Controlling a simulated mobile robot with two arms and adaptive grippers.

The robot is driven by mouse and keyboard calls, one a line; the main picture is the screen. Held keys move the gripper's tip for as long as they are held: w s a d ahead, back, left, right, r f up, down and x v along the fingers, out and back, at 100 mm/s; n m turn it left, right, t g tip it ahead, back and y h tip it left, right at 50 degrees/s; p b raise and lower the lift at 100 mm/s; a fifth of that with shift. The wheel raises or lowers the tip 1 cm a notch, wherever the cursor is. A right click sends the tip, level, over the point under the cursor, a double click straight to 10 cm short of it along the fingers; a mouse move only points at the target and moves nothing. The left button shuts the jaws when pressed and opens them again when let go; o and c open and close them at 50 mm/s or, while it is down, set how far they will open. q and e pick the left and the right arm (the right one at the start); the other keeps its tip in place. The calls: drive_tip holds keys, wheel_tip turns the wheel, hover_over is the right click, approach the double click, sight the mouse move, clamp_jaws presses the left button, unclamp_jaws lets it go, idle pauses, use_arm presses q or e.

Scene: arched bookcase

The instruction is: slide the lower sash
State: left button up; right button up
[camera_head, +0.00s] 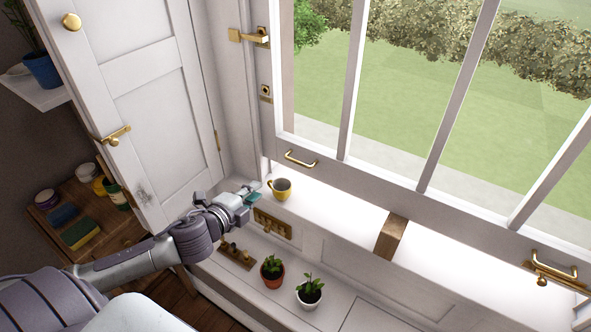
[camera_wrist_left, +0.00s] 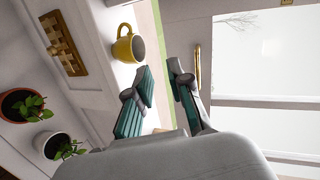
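The lower sash (camera_head: 365,183) is a white framed window with upright bars. It has a brass pull handle (camera_head: 301,158) at the left of its bottom rail and another brass handle (camera_head: 555,264) at the right. A bright gap shows between the rail and the sill (camera_head: 335,215). A wooden block (camera_head: 392,237) stands in this gap; I cannot tell whether it touches the rail. My left gripper (camera_head: 254,190) is beside a yellow mug, below and left of the left handle. In the wrist view its fingers (camera_wrist_left: 160,76) are apart and empty, with the handle (camera_wrist_left: 197,68) just right of them.
The yellow mug (camera_head: 280,188) stands on the sill close to my left gripper. Two potted plants (camera_head: 271,270) (camera_head: 309,291) and a wooden peg rack (camera_head: 237,256) are below. A brass latch (camera_head: 250,37) is on the frame. A white cabinet door (camera_head: 150,100) is at left.

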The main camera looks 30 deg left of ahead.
use_arm(q)
drive_tip(key=m+t+h, duration=0.1)
drive_tip(key=m, duration=0.1)
approach(295, 162)
drive_tip(key=f+v, duration=0.1)
drive_tip(key=v, duration=0.2)
drive_tip(key=shift+h, duration=0.3)
drive_tip(key=x, duration=0.4)
drive_tip(key=p+x, duration=0.1)
drive_tip(key=x, duration=0.8)
drive_tip(key=shift+w+a+r, duration=0.25)
drive_tip(key=shift+a+r, duration=0.05)
drive_tip(key=shift+r, duration=0.05)
clamp_jaws()
